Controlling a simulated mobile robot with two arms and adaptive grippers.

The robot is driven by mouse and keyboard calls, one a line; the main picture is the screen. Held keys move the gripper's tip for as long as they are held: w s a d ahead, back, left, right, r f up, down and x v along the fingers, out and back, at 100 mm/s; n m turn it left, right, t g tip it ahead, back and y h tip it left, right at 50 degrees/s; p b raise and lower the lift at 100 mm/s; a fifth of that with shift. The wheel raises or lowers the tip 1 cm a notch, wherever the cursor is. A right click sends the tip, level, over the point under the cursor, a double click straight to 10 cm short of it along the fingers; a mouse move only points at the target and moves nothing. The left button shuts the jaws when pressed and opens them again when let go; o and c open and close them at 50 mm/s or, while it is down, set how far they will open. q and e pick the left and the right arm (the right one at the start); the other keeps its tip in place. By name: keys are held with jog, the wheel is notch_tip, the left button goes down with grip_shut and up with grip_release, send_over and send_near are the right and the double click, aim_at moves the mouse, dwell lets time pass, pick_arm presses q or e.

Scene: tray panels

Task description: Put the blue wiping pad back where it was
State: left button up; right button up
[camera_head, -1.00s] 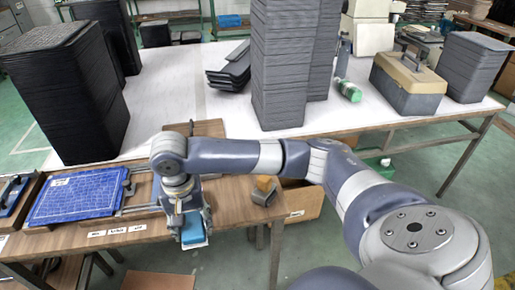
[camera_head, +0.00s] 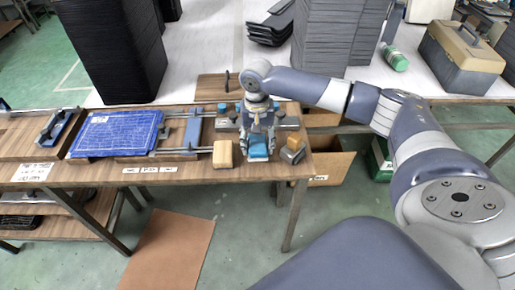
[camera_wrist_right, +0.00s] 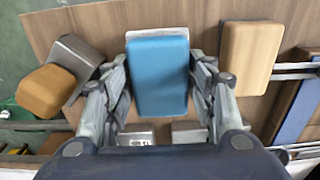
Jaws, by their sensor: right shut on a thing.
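The blue wiping pad (camera_head: 258,154) is between the fingers of my right gripper (camera_head: 258,143), at the right end of the wooden worktable (camera_head: 70,172). In the right wrist view the pad (camera_wrist_right: 158,76) lies lengthwise between the two fingers of the gripper (camera_wrist_right: 160,95), which is shut on it. I cannot tell whether its underside touches the tabletop. Small metal blocks (camera_wrist_right: 190,133), one with a label, show just below the pad in that view. My left gripper is not in view.
A wooden block (camera_head: 222,153) stands left of the pad, and an orange-brown block (camera_head: 299,142) on a grey holder right of it. A blue gridded mat (camera_head: 117,133) and a blue bar (camera_head: 193,128) lie further left. Tall dark stacks (camera_head: 330,40) stand behind.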

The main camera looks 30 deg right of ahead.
aim_at(257, 150)
notch_tip(257, 150, down, 3)
jog(key=shift+s+f, duration=0.1)
dwell(0.3)
jog(key=o, duration=0.9)
jog(key=shift+o, duration=0.2)
jog(key=shift+r, duration=0.35)
notch_tip(257, 150, up, 12)
jog(key=shift+a+f, duration=0.1)
jog(key=shift+f, duration=0.1)
